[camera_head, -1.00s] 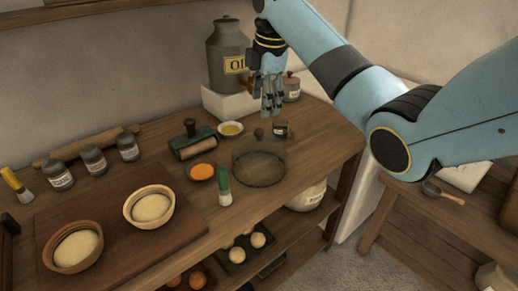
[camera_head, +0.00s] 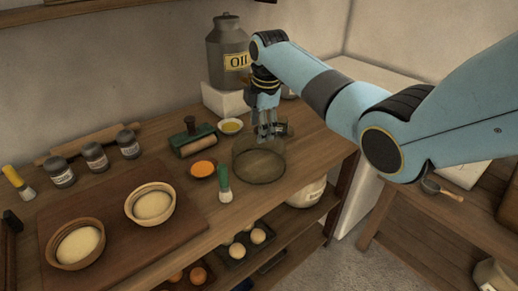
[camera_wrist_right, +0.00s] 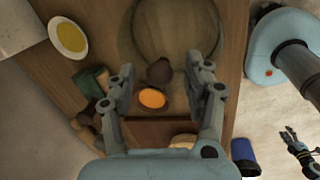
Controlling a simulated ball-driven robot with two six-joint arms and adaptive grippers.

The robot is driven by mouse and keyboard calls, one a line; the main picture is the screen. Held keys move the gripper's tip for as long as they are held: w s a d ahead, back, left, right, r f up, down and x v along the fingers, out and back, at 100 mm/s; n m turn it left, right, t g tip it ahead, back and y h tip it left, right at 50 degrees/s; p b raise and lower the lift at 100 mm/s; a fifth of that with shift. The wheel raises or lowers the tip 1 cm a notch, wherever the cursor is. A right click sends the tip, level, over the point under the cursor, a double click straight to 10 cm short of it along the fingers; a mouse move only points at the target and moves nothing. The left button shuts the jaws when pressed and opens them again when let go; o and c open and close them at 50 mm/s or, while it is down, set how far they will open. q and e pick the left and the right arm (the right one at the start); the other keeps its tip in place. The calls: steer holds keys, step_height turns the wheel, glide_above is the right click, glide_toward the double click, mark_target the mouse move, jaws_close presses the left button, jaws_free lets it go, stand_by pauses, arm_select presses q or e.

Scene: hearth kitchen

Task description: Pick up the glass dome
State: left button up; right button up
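The glass dome (camera_head: 259,166) is a clear, round cover standing on the wooden counter, right of the green-handled brush. In the right wrist view its dark round knob (camera_wrist_right: 159,72) shows between my fingers, with the dome's rim ring (camera_wrist_right: 133,38) behind it. My right gripper (camera_head: 268,137) points down just over the dome's top. It is open, a finger on each side of the knob; I cannot tell whether either touches it. In the head view the fingers hide the knob. My left gripper (camera_wrist_right: 293,143) shows small at the lower right of the wrist view, its opening unclear.
The green-handled brush (camera_head: 224,184), orange bowl (camera_head: 202,169), yellow bowl (camera_head: 230,126) and green roller block (camera_head: 193,138) stand close left of the dome. The counter's right edge is near.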

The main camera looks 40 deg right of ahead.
jaws_close()
steer(key=shift+r, duration=0.15)
stand_by(0.4)
